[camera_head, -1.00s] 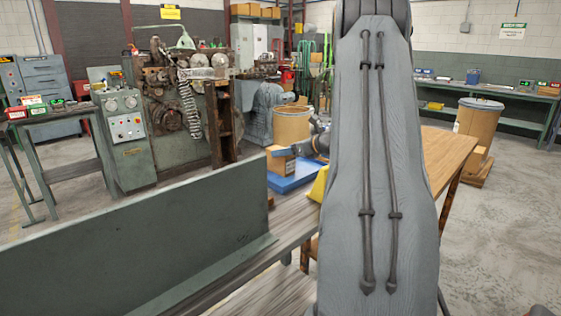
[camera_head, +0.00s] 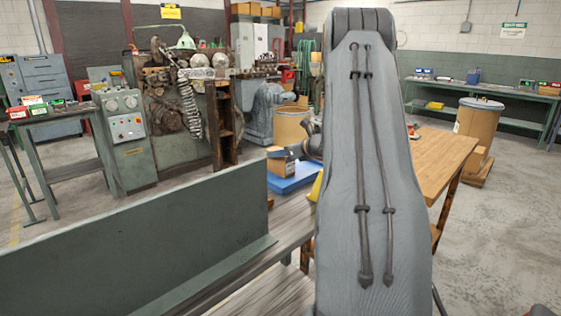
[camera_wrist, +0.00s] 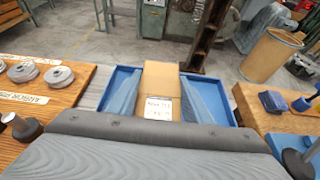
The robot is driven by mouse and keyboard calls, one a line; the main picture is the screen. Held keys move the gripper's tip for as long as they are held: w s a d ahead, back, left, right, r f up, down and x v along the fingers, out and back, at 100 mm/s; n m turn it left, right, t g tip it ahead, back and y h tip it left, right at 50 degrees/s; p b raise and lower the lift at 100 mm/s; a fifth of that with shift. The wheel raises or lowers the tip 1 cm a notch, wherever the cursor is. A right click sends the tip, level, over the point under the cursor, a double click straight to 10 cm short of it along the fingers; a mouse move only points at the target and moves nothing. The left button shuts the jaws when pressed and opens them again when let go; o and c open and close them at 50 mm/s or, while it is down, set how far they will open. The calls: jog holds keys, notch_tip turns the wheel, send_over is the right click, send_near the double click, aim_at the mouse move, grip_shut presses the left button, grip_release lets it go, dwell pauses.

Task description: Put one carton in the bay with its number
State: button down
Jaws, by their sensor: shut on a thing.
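A brown carton (camera_head: 279,165) stands out at the end of my arm in the head view, close to a blue tray (camera_head: 297,184). My gripper (camera_head: 293,152) is shut on it. Blue tray surface (camera_wrist: 219,92) shows on both sides of the carton. I cannot tell whether the carton touches the tray. No numbered bay can be made out.
A green upright plate (camera_head: 130,240) runs along the near left. A wooden tabletop (camera_head: 442,165) is at the right. In the wrist view, a board with grey discs (camera_wrist: 58,76) lies left and blue-handled tools (camera_wrist: 274,102) lie right. A drum (camera_wrist: 270,54) stands beyond.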

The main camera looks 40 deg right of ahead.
notch_tip(320, 180, up, 10)
jog(key=shift+b, duration=0.55)
jog(key=shift+d, duration=0.1)
